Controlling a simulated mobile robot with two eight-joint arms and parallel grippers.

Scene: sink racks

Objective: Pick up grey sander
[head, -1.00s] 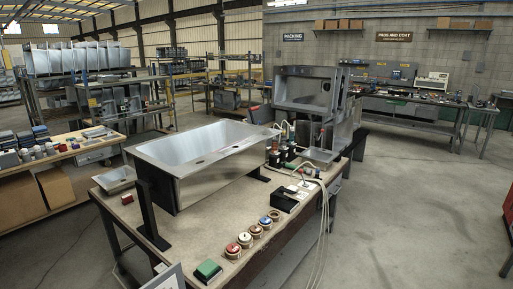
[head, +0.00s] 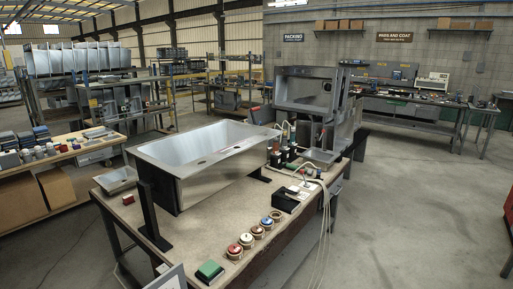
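I cannot pick out the grey sander with certainty. On the workbench (head: 215,225), a cluster of small tools and bottles (head: 290,155) stands right of the large steel sink (head: 190,165). A pale hose (head: 326,225) runs from this cluster over the bench's right edge toward the floor. A small pale item (head: 293,189) lies by a black box (head: 284,203); it is too small to identify. Neither of my grippers is in view.
Several round discs (head: 247,240) and a green block (head: 209,271) line the bench's front edge. A red block (head: 128,199) and a shallow metal tray (head: 115,180) are at left. A second steel sink (head: 305,90) stands upright behind. The floor at right (head: 430,210) is clear.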

